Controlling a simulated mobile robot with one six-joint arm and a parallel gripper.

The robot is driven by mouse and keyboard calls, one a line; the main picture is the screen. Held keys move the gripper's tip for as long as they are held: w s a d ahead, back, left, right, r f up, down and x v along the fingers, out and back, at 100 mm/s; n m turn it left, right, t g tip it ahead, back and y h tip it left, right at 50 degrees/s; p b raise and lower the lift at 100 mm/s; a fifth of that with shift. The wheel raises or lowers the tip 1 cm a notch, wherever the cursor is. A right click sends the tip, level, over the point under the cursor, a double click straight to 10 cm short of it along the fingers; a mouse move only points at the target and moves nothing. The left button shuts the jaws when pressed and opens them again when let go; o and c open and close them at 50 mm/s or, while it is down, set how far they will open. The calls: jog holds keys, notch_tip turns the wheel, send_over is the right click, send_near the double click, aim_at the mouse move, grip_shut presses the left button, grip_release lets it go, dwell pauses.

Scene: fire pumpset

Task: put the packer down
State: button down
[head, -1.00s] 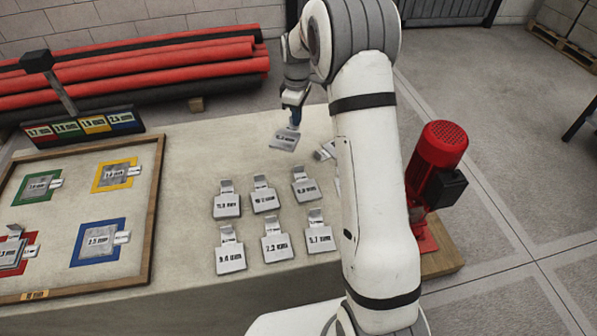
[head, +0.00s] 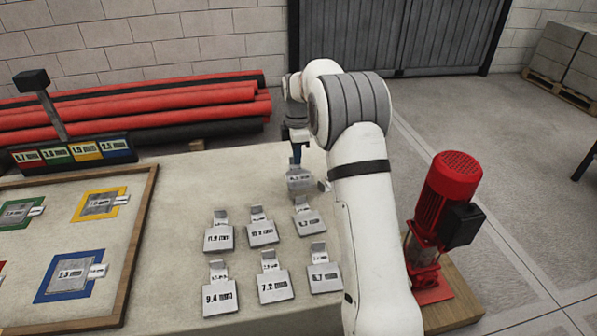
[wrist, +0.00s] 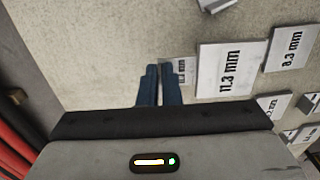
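The packer, a grey metal plate marked 11.3 mm (head: 301,182) with a raised tab, is below my gripper (head: 296,164), low over the back right of the table. The wrist view shows its plate (wrist: 230,70) to the right of my blue fingers (wrist: 160,70). The fingers are close together with a narrow gap, and they appear shut on the tab. Part of the tab's label shows beside the right finger. The plate lies roughly level. I cannot tell whether its underside touches the table.
Several labelled packers, such as the 8.3 mm one (wrist: 291,52), lie in rows just in front. Another packer (head: 323,186) lies close at right, partly hidden by my arm. A wooden-framed board (head: 140,240) is at left. A red pump (head: 447,205) stands right.

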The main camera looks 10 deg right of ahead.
aim_at(297, 167)
jog(key=shift+f+b, duration=0.4)
jog(key=shift+f, duration=1.9)
jog(key=shift+f, duration=0.15)
jog(key=c, duration=1.6)
grip_release()
